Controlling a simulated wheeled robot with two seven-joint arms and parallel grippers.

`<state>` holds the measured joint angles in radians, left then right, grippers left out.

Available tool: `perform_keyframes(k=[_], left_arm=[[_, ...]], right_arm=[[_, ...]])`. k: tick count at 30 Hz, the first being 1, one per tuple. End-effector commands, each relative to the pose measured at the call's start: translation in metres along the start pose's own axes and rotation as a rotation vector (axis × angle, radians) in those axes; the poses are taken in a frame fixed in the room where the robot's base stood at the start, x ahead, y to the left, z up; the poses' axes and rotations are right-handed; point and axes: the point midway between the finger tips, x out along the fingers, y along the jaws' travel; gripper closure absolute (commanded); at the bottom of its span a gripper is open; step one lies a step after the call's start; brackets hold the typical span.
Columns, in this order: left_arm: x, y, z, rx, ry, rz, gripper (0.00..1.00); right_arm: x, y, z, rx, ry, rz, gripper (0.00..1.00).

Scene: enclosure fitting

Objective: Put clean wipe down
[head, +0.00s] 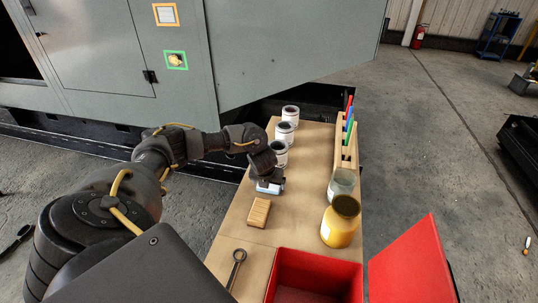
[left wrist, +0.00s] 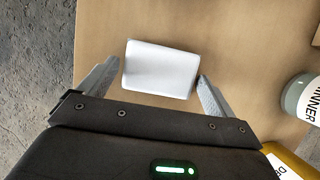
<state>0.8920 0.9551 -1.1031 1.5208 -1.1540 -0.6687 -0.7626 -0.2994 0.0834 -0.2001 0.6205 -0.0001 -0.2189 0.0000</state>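The clean wipe appears to be the white folded pad (left wrist: 160,69) with rounded corners in the left wrist view. In the head view its pale edge (head: 270,188) shows below my left gripper (head: 270,180), over the wooden bench (head: 232,225). In the left wrist view the fingers of my left gripper (left wrist: 157,85) are spread, one on each side of the pad, with a narrow gap visible at each side. I cannot tell whether the pad rests on the bench or is slightly above it. My right gripper is in neither view.
Several white tins (head: 281,153) line the bench's left edge behind the gripper. A tan block (head: 259,212) and a wrench (head: 236,268) lie nearer. A pen rack (head: 345,150), grey jar (head: 341,184), yellow jar (head: 340,226) and open red box (head: 315,287) are at the right and front.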

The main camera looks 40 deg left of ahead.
Motion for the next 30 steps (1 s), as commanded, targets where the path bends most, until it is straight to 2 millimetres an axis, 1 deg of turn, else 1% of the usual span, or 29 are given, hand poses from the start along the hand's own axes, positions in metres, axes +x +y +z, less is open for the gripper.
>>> perform_keyframes(k=[1, 2, 5, 8, 12, 14, 20, 21, 25, 26, 30], left_arm=[[0.000, 0.000, 0.000, -0.001, -0.001, 0.000, 0.02], [0.000, 0.000, 0.001, -0.001, -0.001, -0.001, 0.00], [-0.001, 0.000, 0.001, -0.001, -0.002, -0.001, 0.00], [0.000, 0.000, 0.001, -0.001, -0.002, -0.001, 0.00], [0.006, -0.001, -0.002, 0.000, -0.003, -0.001, 0.00], [-0.009, -0.001, 0.001, 0.000, -0.005, -0.004, 0.00], [-0.049, -0.001, -0.003, 0.002, -0.006, -0.005, 0.00], [-0.059, -0.001, -0.003, 0.002, -0.006, -0.005, 0.00], [-0.083, 0.000, -0.003, 0.000, -0.007, -0.003, 0.00], [-0.091, 0.000, -0.001, 0.001, -0.007, -0.003, 0.00], [-0.103, 0.000, -0.002, 0.000, -0.005, -0.002, 0.00]], right_arm=[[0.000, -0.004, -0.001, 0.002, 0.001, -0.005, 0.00], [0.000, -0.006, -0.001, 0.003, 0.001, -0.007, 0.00], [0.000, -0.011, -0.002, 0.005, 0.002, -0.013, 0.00], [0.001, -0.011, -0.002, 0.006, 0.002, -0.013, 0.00], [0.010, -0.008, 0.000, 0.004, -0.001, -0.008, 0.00], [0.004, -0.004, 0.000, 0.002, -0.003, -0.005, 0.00], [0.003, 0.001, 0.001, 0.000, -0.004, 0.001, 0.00], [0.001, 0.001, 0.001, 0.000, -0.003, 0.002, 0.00], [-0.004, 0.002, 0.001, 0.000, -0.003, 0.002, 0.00], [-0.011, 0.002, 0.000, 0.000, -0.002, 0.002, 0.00], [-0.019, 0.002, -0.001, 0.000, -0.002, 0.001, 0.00]])
